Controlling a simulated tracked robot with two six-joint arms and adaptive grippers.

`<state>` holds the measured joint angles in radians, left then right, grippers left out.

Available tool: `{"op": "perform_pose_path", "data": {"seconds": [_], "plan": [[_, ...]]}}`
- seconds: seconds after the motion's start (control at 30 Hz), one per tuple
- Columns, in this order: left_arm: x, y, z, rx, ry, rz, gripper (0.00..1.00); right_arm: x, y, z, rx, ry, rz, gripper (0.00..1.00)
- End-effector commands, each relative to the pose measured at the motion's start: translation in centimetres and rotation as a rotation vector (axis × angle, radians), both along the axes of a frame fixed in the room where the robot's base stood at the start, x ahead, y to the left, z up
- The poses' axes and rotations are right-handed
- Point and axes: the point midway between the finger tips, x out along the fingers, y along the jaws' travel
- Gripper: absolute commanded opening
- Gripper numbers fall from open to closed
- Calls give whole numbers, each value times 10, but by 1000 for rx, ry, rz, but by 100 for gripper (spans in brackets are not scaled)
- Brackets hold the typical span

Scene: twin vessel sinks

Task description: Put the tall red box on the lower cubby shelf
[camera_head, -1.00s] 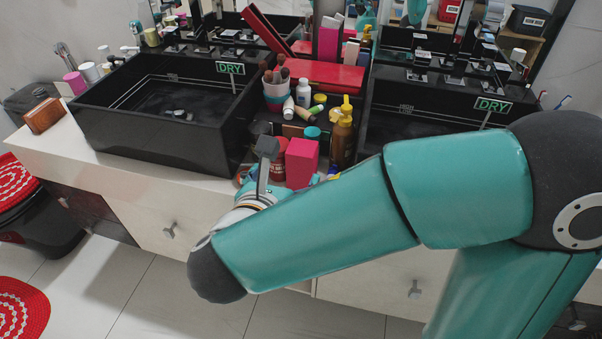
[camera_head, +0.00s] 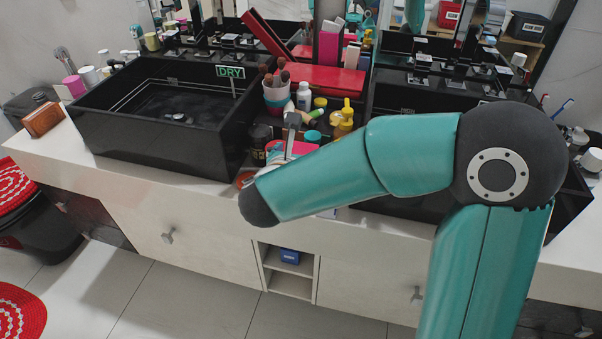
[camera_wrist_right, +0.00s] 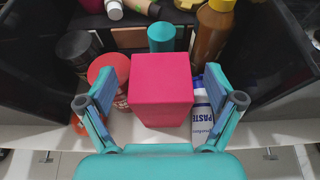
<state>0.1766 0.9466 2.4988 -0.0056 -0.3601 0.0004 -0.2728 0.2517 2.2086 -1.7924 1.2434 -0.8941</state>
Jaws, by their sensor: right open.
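A tall pinkish-red box (camera_wrist_right: 160,88) stands on the counter in the middle of the right wrist view. In the head view only a strip of the box (camera_head: 304,148) shows; my right arm hides the rest. My right gripper (camera_wrist_right: 160,76) is open, one finger on each side of the box, with visible gaps to both sides. The cubby (camera_head: 288,268) is in the cabinet front below the counter; its lower shelf (camera_head: 290,286) looks empty, and a blue item (camera_head: 290,256) sits on its upper shelf. My left gripper is not in view.
A red-lidded jar (camera_wrist_right: 112,68) and a dark jar (camera_wrist_right: 76,48) are left of the box. A paste tube (camera_wrist_right: 203,107) and brown bottle (camera_wrist_right: 212,35) are right, a teal-capped item (camera_wrist_right: 161,36) behind. Black sinks (camera_head: 165,115) flank this cluster. Floor before the cubby is clear.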

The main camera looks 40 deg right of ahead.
Motion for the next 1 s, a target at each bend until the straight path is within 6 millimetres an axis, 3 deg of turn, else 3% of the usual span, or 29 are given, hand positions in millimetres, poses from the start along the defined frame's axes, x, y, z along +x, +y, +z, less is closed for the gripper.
{"op": "perform_pose_path", "data": {"seconds": [0.3, 0.87, 1.0], "plan": [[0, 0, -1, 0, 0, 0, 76, 5, -6, -3, 1, -1, 0, 92], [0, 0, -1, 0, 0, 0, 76, 4, -6, -2, 0, -1, -1, 0], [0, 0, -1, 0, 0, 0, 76, 4, -6, -2, 0, -1, -1, 0]]}}
